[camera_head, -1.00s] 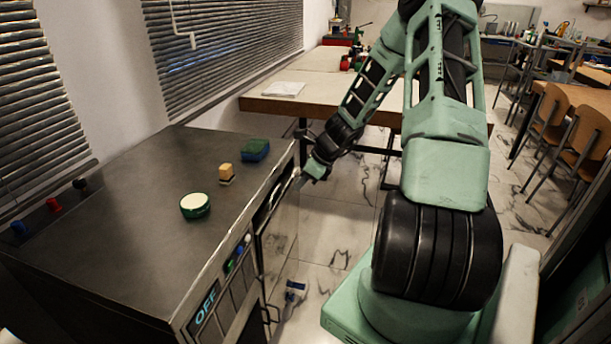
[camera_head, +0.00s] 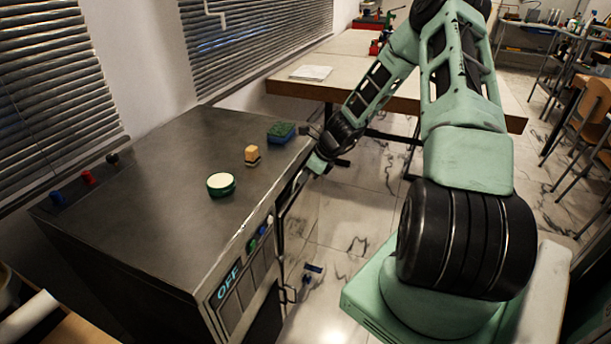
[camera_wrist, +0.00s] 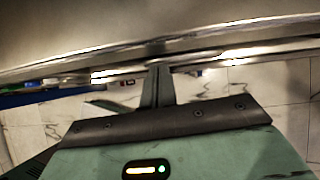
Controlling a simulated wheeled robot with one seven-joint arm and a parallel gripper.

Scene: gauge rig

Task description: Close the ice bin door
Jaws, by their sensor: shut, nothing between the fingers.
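The ice bin appears to be the dark metal cabinet (camera_head: 150,200) with a lit "OFF" panel. My gripper (camera_head: 303,178) is shut and empty at the top edge of this door, near the cabinet's far corner. In the wrist view, my shut fingers (camera_wrist: 158,75) point at a long metal edge (camera_wrist: 230,55) and reach close to it. I cannot tell if they touch.
A wooden table (camera_head: 400,82) stands behind my arm. The marble floor (camera_head: 345,225) beside the door is clear except for a small blue item (camera_head: 313,268).

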